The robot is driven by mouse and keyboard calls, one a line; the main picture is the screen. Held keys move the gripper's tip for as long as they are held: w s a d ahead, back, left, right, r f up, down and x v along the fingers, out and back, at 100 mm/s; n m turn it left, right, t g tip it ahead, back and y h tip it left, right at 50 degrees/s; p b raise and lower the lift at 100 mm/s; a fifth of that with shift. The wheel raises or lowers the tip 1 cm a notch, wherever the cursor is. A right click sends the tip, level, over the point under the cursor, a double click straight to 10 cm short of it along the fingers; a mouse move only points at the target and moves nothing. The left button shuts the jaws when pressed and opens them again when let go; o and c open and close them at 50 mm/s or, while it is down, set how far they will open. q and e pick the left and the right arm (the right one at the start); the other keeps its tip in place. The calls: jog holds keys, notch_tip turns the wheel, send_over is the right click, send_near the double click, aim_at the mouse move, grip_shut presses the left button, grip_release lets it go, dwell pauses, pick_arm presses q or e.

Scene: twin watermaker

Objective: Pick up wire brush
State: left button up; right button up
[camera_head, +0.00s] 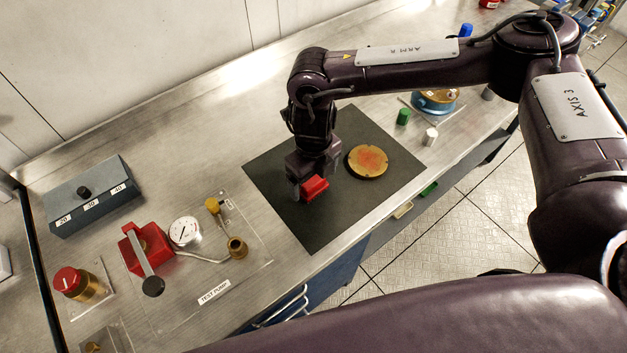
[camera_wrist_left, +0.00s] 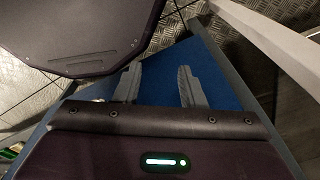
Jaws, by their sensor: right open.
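A small red block-like object (camera_head: 314,188), which may be the wire brush, sits on the dark mat (camera_head: 310,233). No bristles can be made out, as the gripper covers part of it. My right gripper (camera_head: 312,180) is open and points down right at this red object. I cannot tell whether its fingers touch it. A round disc (camera_head: 367,161), yellowish with a reddish middle, lies on the mat just to the right. My left gripper (camera_wrist_left: 158,88) shows in the left wrist view, with its fingers apart and nothing between them.
A test pump with a red body (camera_head: 146,248) and a gauge (camera_head: 185,231) stands left of the mat. A grey box with a knob (camera_head: 93,196) is behind it. Green (camera_head: 403,116) and white (camera_head: 430,136) small cylinders stand to the right. The mat's front is near the bench edge.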

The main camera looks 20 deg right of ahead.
aim_at(313, 180)
jog(key=shift+f, duration=0.85)
jog(key=shift+c, duration=0.5)
jog(key=c, duration=1)
jog(key=shift+r, duration=0.15)
notch_tip(313, 180, up, 7)
jog(key=shift+w+f+b, duration=0.1)
jog(key=shift+b, duration=0.95)
notch_tip(313, 180, up, 13)
